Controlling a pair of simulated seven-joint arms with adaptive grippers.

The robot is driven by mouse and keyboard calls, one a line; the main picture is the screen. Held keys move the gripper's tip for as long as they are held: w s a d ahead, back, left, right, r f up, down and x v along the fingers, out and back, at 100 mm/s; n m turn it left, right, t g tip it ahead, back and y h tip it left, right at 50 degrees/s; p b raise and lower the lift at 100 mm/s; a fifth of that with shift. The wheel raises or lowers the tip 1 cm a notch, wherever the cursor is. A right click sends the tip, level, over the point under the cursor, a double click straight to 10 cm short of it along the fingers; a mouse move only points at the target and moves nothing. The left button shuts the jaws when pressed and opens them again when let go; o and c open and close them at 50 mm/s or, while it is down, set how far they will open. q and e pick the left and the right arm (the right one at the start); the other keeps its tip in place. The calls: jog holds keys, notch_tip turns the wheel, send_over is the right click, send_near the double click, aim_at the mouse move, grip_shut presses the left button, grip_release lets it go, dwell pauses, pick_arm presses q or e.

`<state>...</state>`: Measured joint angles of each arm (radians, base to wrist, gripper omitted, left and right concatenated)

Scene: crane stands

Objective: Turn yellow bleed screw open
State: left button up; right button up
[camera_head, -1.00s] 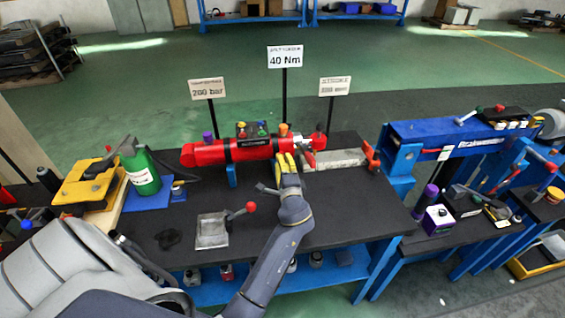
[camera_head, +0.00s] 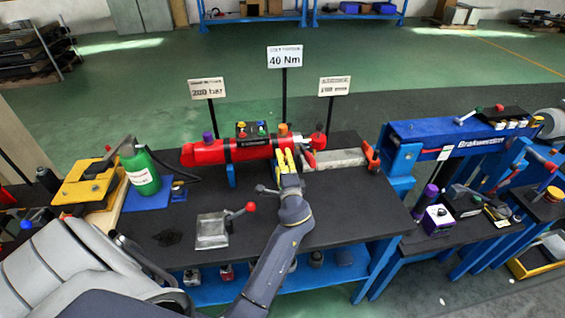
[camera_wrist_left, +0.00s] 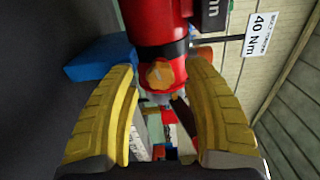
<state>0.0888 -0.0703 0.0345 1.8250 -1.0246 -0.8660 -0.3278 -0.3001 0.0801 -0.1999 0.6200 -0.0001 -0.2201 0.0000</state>
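The red cylinder (camera_head: 200,154) lies across the back of the bench, with an orange-yellow knob (camera_head: 283,129) on its top right part. My left gripper (camera_head: 286,151) has yellow fingers and is just in front of the cylinder. In the wrist view its fingers (camera_wrist_left: 162,72) are apart, one on either side of the screw head, with gaps visible. I see no right gripper.
A grey vise-like block with a red-tipped lever (camera_head: 212,231) stands in front left. A green bottle (camera_head: 142,172) stands at left. Three signs, including the 40 Nm sign (camera_head: 285,56), rise behind. Bare bench lies at right (camera_head: 365,210).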

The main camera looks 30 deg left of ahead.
pick_arm(q)
jog(key=v, duration=0.7)
jog(key=shift+s+d, duration=0.15)
jog(key=shift+s, duration=0.1)
dwell(0.5)
